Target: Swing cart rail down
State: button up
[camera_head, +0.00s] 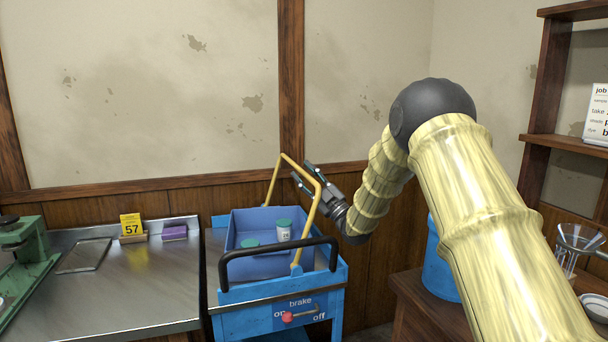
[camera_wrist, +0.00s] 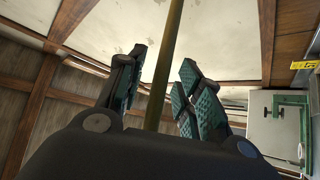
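The cart rail (camera_head: 272,185) is a yellow bar frame standing raised above the blue cart (camera_head: 240,325). Its right leg comes down to the cart's right side. My gripper (camera_head: 308,179) is at the upper right part of the rail, coming from the right. In the wrist view the rail (camera_wrist: 168,70) runs between the two teal-padded fingers (camera_wrist: 160,95). The fingers are apart, with a gap on each side of the bar. The fingers hide a little of the rail in the head view.
The cart has a black handle (camera_head: 280,244) in front and a red brake knob (camera_head: 287,317) near "on". A steel bench (camera_head: 150,285) is at left; a blue bin (camera_head: 438,270) is at right. The wall is close behind.

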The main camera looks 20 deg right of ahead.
jog(key=shift+w+a+r, duration=0.1)
jog(key=shift+w+r, duration=0.05)
jog(key=shift+w, duration=0.05)
grip_shut()
